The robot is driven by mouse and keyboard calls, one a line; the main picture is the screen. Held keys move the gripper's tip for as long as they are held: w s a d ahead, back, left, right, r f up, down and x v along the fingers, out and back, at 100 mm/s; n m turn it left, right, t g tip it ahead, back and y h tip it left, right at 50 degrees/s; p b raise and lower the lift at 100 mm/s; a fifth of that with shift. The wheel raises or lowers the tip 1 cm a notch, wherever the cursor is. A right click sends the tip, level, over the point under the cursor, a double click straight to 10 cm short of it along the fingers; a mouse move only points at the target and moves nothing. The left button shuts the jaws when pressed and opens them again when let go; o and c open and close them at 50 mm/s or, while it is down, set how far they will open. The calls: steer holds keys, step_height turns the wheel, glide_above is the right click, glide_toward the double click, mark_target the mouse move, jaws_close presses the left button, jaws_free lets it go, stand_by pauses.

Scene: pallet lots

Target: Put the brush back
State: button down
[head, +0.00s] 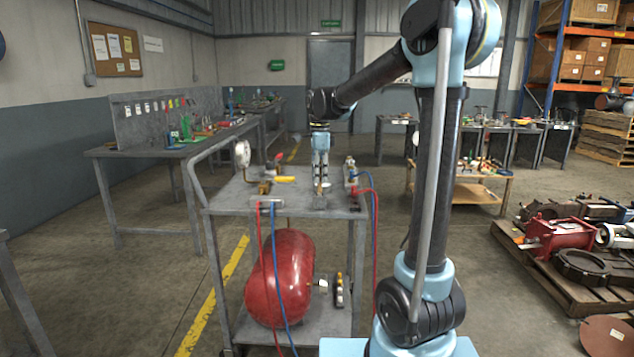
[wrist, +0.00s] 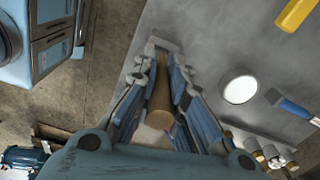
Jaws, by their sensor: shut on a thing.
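My gripper (wrist: 163,82) is shut on the brush (wrist: 160,104) in the wrist view. The brush shows as a brown wooden handle between the fingers, with a pale grey end beyond the tips. In the head view my gripper (head: 321,182) points down over the grey top of the cart (head: 258,201), near its middle. The brush is too small there to make out clearly. Whether it touches the cart top I cannot tell.
A yellow-handled valve (head: 285,179) and a white gauge (head: 241,154) stand left of my gripper. Fittings with red and blue hoses (head: 351,178) stand close on the right. A red tank (head: 281,278) lies on the lower shelf. A white disc (wrist: 240,90) shows in the wrist view.

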steer(key=shift+f, duration=0.8)
steer(key=shift+f, duration=0.15)
steer(key=c, duration=1.6)
jaws_free()
steer(key=shift+c, duration=0.2)
step_height(320, 180, up, 17)
steer(key=shift+s+a+r, duration=0.2)
steer(key=shift+s+a, duration=0.05)
steer(key=shift+a, duration=0.05)
